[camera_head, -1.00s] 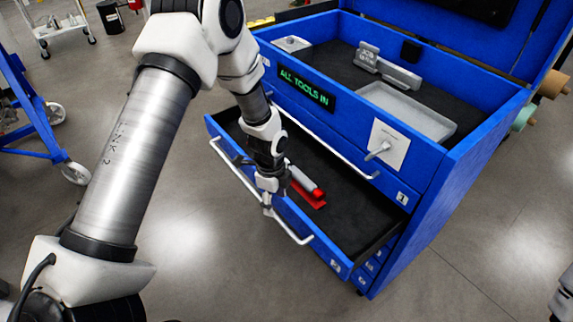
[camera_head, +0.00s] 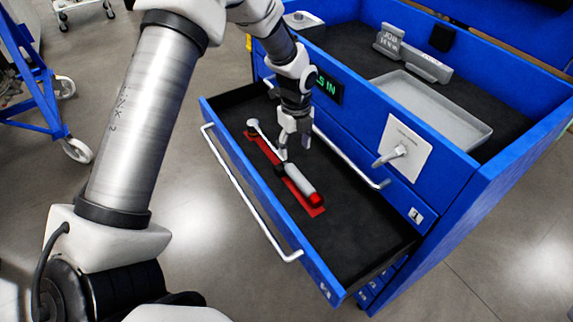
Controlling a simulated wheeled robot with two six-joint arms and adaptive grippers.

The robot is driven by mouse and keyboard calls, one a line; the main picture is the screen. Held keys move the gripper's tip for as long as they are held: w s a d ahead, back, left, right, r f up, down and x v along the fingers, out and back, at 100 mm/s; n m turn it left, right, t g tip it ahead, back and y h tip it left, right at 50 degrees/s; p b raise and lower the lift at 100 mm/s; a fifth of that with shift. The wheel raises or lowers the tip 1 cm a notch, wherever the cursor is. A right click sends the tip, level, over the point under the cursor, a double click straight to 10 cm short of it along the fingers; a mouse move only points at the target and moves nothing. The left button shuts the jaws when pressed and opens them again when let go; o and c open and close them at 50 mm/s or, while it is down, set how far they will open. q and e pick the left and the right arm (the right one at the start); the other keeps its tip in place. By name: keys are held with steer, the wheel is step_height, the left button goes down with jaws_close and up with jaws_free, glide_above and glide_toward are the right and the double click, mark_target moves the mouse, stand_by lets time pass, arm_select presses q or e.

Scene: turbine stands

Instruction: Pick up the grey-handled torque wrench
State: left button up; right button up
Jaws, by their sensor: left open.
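The torque wrench (camera_head: 301,184) lies on a red strip in the open drawer (camera_head: 362,229). It has a grey handle with a red end at the lower right and a thin shaft running to a head (camera_head: 253,124) at the upper left. My left gripper (camera_head: 292,152) is open and points down into the drawer, over the middle of the wrench near the upper end of its handle. Part of the wrench is hidden behind the fingers. I cannot tell whether the fingers touch it. My right gripper is not in view.
The drawer front has a long silver handle (camera_head: 236,197). Above, the blue cabinet top holds a grey tray (camera_head: 432,108) and a metal block marked JOB (camera_head: 411,50). A white plate with a lever (camera_head: 400,148) sits on the cabinet front. A blue frame on wheels (camera_head: 40,110) stands at left.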

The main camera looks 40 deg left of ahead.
mark_target(293, 169)
arm_select(q)
steer(key=f, duration=0.2)
steer(key=f+b, duration=0.1)
steer(key=f, duration=0.1)
steer(key=shift+w, duration=0.4)
steer(key=f, duration=0.4)
steer(key=s+f, duration=0.1)
steer(key=f, duration=0.1)
steer(key=shift+f+p, duration=0.2)
steer(key=shift+p, duration=0.1)
steer(key=shift+r, duration=0.1)
jaws_close()
